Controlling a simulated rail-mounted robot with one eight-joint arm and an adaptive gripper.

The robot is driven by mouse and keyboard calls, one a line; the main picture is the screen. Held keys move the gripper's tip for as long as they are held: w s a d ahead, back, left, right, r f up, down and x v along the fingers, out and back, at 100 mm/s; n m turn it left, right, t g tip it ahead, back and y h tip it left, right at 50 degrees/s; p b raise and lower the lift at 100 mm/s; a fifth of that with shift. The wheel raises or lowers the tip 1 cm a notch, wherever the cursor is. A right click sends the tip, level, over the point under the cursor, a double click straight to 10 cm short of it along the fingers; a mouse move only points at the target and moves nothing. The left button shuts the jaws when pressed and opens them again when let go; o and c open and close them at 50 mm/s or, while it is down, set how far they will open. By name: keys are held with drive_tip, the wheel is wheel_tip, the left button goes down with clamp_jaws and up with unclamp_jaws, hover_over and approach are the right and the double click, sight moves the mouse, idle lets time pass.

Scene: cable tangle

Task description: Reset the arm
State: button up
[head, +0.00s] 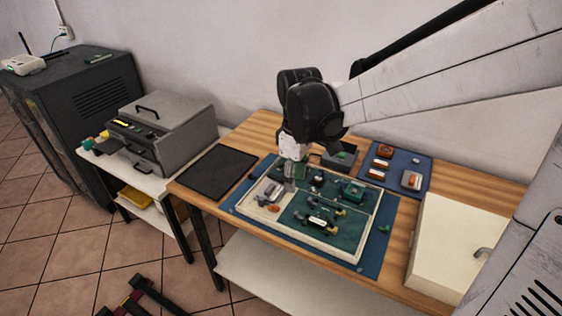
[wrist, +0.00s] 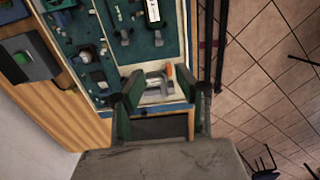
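My arm reaches in from the upper right, and my gripper (head: 291,183) hangs pointing down over the left part of a white-rimmed tray (head: 345,257) on the wooden table. In the wrist view my gripper (wrist: 160,98) has its two fingers spread wide apart. Nothing is clasped between them. A grey item with an orange part (wrist: 157,84) shows beyond the fingertips in a pale compartment of the tray. In the head view a grey item (head: 271,191) lies in that pale compartment, close to my gripper. My gripper hides part of the tray there.
Several small parts lie on the tray's green area (head: 345,228). A blue mat (head: 408,163) with small items lies behind, and a white box (head: 445,245) stands at the right. A black pad (head: 218,170) lies left. A grey machine (head: 170,135) stands on a side table.

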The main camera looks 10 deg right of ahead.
drive_tip(key=shift+r, duration=0.1)
drive_tip(key=s+d+r+m+t, duration=0.1)
drive_tip(key=s+r+m+t, duration=0.2)
drive_tip(key=s, duration=0.4)
drive_tip(key=s+d+r+m+t, duration=0.1)
drive_tip(key=s+r+m+t, duration=0.2)
drive_tip(key=s+m, duration=0.3)
drive_tip(key=shift+s+d+r+t, duration=0.35)
drive_tip(key=shift+s+t, duration=0.25)
drive_tip(key=shift+s, duration=0.45)
drive_tip(key=shift+m, duration=0.3)
drive_tip(key=shift+c, duration=0.2)
idle(0.9)
